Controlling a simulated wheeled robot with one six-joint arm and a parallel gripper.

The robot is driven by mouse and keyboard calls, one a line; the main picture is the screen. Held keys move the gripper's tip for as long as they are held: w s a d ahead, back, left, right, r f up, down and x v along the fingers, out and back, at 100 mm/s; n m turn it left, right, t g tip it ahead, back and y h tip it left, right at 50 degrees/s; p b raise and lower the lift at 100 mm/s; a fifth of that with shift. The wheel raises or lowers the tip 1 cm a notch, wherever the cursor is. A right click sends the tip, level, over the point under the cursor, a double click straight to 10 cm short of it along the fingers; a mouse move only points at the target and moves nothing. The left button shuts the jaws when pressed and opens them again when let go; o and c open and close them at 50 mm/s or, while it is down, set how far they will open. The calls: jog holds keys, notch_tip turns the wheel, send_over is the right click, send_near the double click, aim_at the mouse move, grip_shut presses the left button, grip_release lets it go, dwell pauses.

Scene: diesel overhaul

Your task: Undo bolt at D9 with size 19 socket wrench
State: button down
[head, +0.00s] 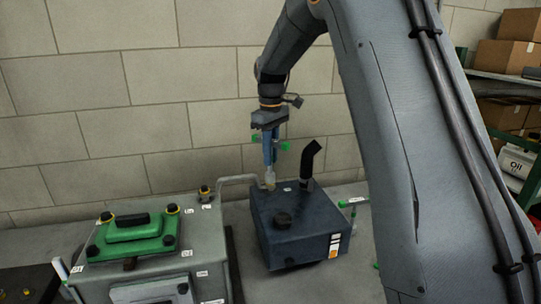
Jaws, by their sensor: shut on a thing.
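My gripper (269,150) points down above the back left of a dark blue box (290,222). It is shut on a tool with green handle ends (284,146), which I take to be the socket wrench. Its pale lower end (270,178) is at the box's top back left edge, by the end of a grey pipe. I cannot tell whether it touches a bolt there. The size mark is not readable. Small white labels sit on the box and the grey engine block (203,236), too small to read, so I cannot pick out D9.
A black bent pipe (308,160) rises from the box, right of my gripper. The grey pipe (238,179) runs from the block to the box. A green cover (133,236) with yellow-ringed bolts tops the block. Another green-handled tool (353,201) is right of the box. A shelf holds cartons (507,55).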

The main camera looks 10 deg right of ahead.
jog(key=n, duration=0.7)
jog(key=shift+d+r, duration=0.1)
